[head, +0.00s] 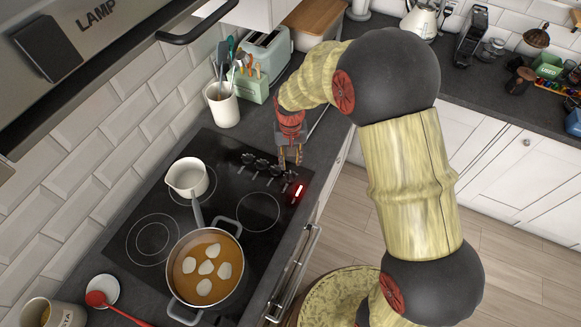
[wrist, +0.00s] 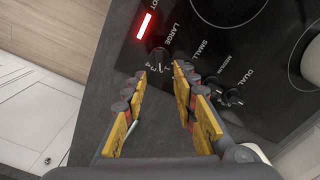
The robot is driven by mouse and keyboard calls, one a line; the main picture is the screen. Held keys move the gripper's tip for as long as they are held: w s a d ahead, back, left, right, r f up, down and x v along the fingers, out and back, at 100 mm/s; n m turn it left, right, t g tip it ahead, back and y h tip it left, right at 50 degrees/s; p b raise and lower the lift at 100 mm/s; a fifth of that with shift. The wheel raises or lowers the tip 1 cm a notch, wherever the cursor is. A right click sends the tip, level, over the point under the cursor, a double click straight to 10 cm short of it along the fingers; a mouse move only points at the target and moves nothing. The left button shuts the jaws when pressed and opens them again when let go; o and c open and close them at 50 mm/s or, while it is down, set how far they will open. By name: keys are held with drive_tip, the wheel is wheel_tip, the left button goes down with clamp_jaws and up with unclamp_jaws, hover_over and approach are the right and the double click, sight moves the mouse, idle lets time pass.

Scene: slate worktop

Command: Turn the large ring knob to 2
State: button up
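The large ring knob (wrist: 158,58) is a small dark knob under the word LARGE on the black hob (wrist: 225,25). It is the one nearest the red lit indicator in the wrist view. In the head view the knob (head: 287,178) is at the right end of the knob row. Numbers show around it, but its setting is too small to tell. My gripper (wrist: 161,74) is open and empty, with yellow fingers apart. The fingertips are just short of the knob, which shows in the gap between them. In the head view my gripper (head: 290,157) points down over the knob row.
The SMALL knob (wrist: 184,66) and other knobs are close beside my right finger. A red indicator (head: 299,191) glows near the hob edge. A pan (head: 205,267) and a white saucepan (head: 187,176) stand on the hob. A utensil crock (head: 222,104) stands behind.

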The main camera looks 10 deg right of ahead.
wheel_tip(320, 180, up, 5)
drive_tip(key=shift+f, duration=0.1)
idle(0.7)
drive_tip(key=s+d+r+t+b, duration=0.2)
drive_tip(key=s+d+r+b, duration=0.1)
drive_tip(key=s, duration=0.5)
drive_tip(key=s+d+r+t+b, duration=0.1)
drive_tip(key=s+d+r+b, duration=0.3)
drive_tip(key=s+r, duration=0.2)
drive_tip(key=s+d+r+t+b, duration=0.2)
drive_tip(key=s+d+r+b, duration=0.1)
drive_tip(key=s, duration=0.8)
drive_tip(key=shift+d+r+n+t+b, duration=0.3)
drive_tip(key=shift+d+r+n, duration=0.15)
drive_tip(key=shift+r, duration=0.4)
